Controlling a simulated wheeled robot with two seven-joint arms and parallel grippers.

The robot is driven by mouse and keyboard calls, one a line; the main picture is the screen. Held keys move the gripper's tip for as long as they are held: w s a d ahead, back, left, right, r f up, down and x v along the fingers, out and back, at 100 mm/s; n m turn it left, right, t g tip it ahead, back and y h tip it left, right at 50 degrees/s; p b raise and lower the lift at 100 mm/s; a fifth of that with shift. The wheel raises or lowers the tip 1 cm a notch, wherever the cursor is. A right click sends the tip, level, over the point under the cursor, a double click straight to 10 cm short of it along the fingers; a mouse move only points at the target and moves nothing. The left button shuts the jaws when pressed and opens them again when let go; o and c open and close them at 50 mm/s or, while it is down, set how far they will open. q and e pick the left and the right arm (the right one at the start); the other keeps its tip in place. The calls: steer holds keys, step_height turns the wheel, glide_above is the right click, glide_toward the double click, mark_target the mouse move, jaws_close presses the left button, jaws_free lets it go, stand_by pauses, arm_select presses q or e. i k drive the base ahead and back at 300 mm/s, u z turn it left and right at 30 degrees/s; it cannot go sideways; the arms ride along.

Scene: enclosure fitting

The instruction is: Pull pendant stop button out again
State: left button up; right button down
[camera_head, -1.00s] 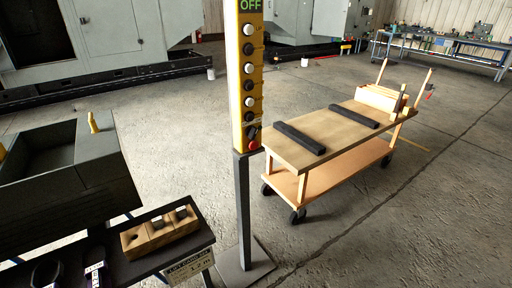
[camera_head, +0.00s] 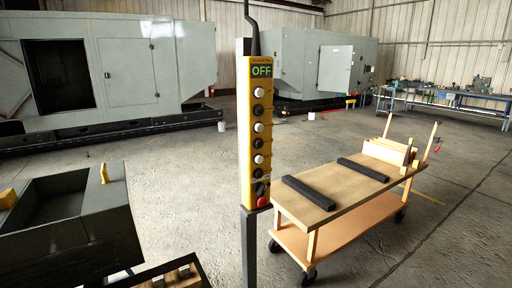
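Neither of my grippers is in view.
A wooden cart (camera_head: 318,197) with two black bars stands right of the post. Grey machine enclosures (camera_head: 110,72) and a blue workbench (camera_head: 445,100) stand behind.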

mark_target(262, 201)
steer(key=u, duration=0.05)
steer(key=k, duration=1.1)
steer(key=z, duration=1)
steer(key=i, duration=1.45)
steer(key=u, duration=0.25)
